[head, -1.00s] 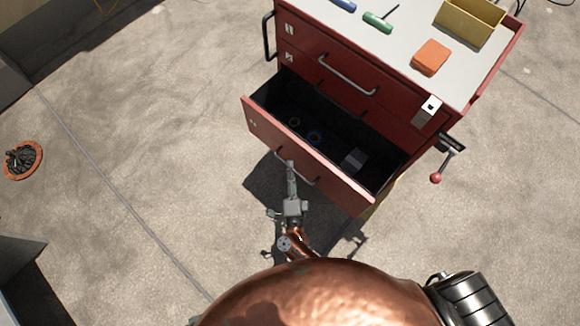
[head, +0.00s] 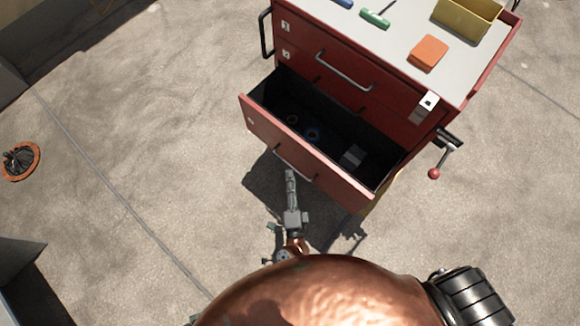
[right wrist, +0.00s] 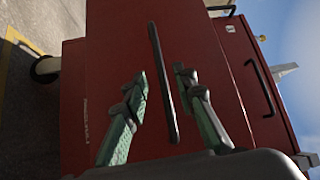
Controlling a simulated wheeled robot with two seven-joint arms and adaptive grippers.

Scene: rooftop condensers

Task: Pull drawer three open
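The third drawer down (head: 335,160) of the red cabinet stands pulled well out, its dark inside showing. The label on its front is too small to read. Its bar handle (head: 295,163) is on the front and also shows in the right wrist view (right wrist: 163,82) as a dark bar against the red panel. My right gripper (head: 290,174) is just in front of the handle. In the right wrist view its two green-grey fingers (right wrist: 162,80) are spread, with the handle seen between them and no contact visible. My left gripper is not in view.
Above are shut drawers with a handle (head: 343,72). A crank with a red knob (head: 434,173) sticks out at the right. The concrete floor (head: 150,130) to the left is mostly clear.

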